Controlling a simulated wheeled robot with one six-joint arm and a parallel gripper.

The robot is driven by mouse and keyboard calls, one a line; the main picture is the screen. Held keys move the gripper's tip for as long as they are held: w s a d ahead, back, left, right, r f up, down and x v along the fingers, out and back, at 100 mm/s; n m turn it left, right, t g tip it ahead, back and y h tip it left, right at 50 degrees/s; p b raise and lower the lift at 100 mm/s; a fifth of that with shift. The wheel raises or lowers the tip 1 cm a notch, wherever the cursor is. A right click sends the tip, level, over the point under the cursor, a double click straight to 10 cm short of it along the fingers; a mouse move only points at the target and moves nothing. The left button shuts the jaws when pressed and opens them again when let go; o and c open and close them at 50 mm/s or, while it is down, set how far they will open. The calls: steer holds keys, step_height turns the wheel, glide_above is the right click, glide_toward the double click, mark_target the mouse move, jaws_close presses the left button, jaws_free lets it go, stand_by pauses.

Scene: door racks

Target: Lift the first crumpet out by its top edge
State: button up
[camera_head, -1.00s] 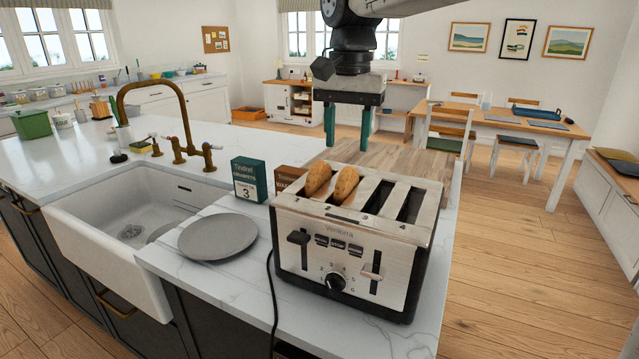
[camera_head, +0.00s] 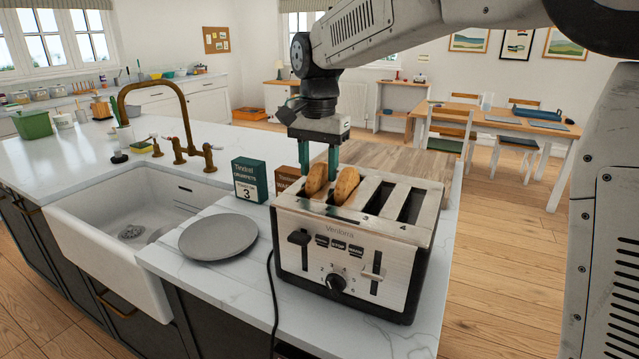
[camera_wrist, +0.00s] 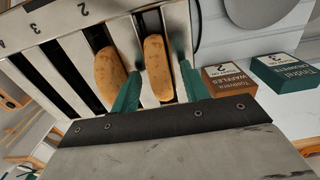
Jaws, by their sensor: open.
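The steel four-slot toaster (camera_head: 335,245) stands on the white counter. The first crumpet (camera_head: 316,180), golden brown, stands upright in the leftmost slot with its top edge above the slot. It also shows in the wrist view (camera_wrist: 157,66). A second crumpet (camera_head: 347,185) stands in the slot beside it and in the wrist view (camera_wrist: 110,76). My gripper (camera_head: 319,172) is open, pointing down over the left slots. In the wrist view its teal fingers (camera_wrist: 160,72) lie on either side of the first crumpet, one of them between the two crumpets. Whether they touch it cannot be told.
The two right slots look empty. A grey plate (camera_head: 218,237) lies left of the toaster, near the sink (camera_head: 130,230). A green crumpet box (camera_head: 249,180) and a brown waffle box (camera_head: 287,181) stand behind. A black cord (camera_head: 271,300) runs down beside the toaster. A wooden board (camera_head: 385,160) lies behind.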

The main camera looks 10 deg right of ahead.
jaws_close()
steer(key=shift+r, duration=0.1)
step_height(320, 180, up, 19)
steer(key=shift+r, duration=0.15)
stand_by(1.1)
